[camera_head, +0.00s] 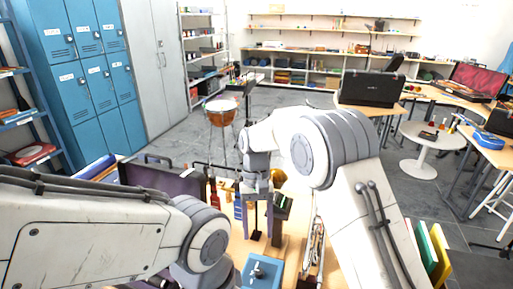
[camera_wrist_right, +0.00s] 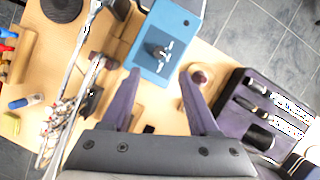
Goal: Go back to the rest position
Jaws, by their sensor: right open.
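My right gripper (camera_head: 258,217) hangs over the work table, its purple fingers pointing down. In the right wrist view its fingers (camera_wrist_right: 161,76) are spread apart with nothing held between them. A blue box with a metal fitting on top (camera_wrist_right: 172,30) lies beyond the fingertips there; it also shows at the front of the head view (camera_head: 262,272). My left arm reaches in from the left of the head view, but its gripper fingers are not visible.
A silver instrument (camera_head: 318,240) lies right of the blue box, also in the wrist view (camera_wrist_right: 72,95). An open dark case with purple lining (camera_head: 165,182) stands left; it shows in the wrist view (camera_wrist_right: 235,92). A copper drum (camera_head: 221,116) stands on the floor beyond.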

